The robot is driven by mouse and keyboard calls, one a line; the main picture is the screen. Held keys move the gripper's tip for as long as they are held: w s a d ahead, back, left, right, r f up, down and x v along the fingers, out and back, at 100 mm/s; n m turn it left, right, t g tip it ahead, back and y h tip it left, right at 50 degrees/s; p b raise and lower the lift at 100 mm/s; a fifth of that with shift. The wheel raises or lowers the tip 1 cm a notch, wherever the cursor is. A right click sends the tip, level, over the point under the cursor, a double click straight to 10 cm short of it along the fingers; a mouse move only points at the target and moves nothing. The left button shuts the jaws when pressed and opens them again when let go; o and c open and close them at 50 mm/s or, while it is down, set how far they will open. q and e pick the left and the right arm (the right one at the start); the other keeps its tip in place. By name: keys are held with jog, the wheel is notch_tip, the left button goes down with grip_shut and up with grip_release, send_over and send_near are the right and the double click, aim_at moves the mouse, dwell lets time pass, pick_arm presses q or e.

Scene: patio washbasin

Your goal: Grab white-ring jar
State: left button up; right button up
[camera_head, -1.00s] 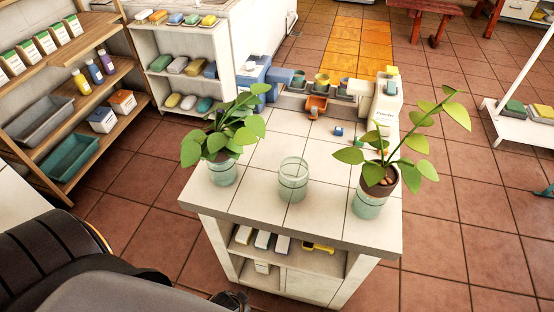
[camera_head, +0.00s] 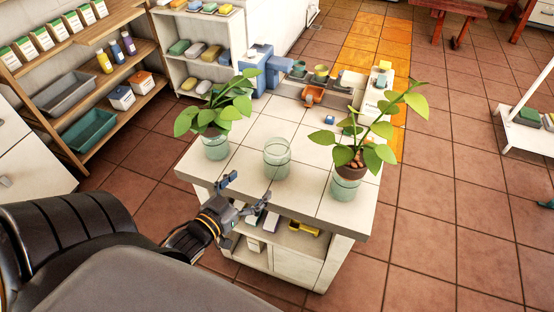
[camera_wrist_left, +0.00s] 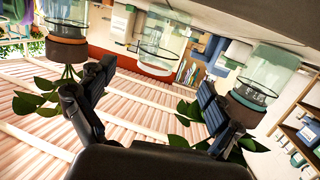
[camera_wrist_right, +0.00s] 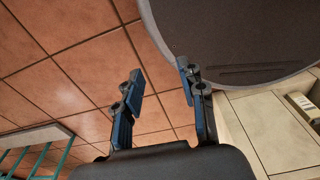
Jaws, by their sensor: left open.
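Three clear greenish jars stand on the tiled counter (camera_head: 304,198) in the head view. The middle jar (camera_head: 277,160) is empty; the left jar (camera_head: 215,148) and right jar (camera_head: 344,190) hold leafy plants. My left gripper (camera_head: 247,191) is open and empty at the counter's front edge, in front of and apart from the middle jar. In the left wrist view the scene looks upside down, and the middle jar (camera_wrist_left: 162,40) shows beyond the gap between the fingers. My right gripper (camera_wrist_right: 159,73) is open and empty above the floor.
Shelves under the counter hold boxes and a yellow item (camera_head: 304,228). A blue vise-like object (camera_head: 262,66) and an orange scoop (camera_head: 313,95) are at the counter's back. Plant leaves spread around both outer jars. A wooden rack (camera_head: 130,75) stands at the left.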

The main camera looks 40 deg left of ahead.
aim_at(269, 154)
pick_arm(q)
jog(key=shift+t+h, duration=0.3)
jog(key=shift+t, duration=0.6)
jog(key=w, duration=0.2)
jog(key=w+r+p, duration=0.1)
jog(key=w, duration=0.2)
jog(key=w+a+r, duration=0.1)
jog(key=w, duration=0.1)
jog(key=shift+w, duration=0.35)
jog(key=shift+w+d+r+p, duration=0.15)
jog(key=shift+w+p, duration=0.3)
jog(key=shift+w, duration=0.05)
jog(key=w+p, duration=0.1)
jog(key=w, duration=0.2)
jog(key=shift+w+d+r, duration=0.1)
jog(key=shift+w+r, duration=0.05)
jog(key=shift+w, duration=0.55)
pick_arm(e)
jog(key=r, duration=0.1)
jog(key=d+r, duration=0.1)
jog(key=r, duration=0.1)
pick_arm(q)
jog(key=shift+c, duration=0.3)
jog(key=shift+s, duration=0.1)
jog(key=c, duration=1.3)
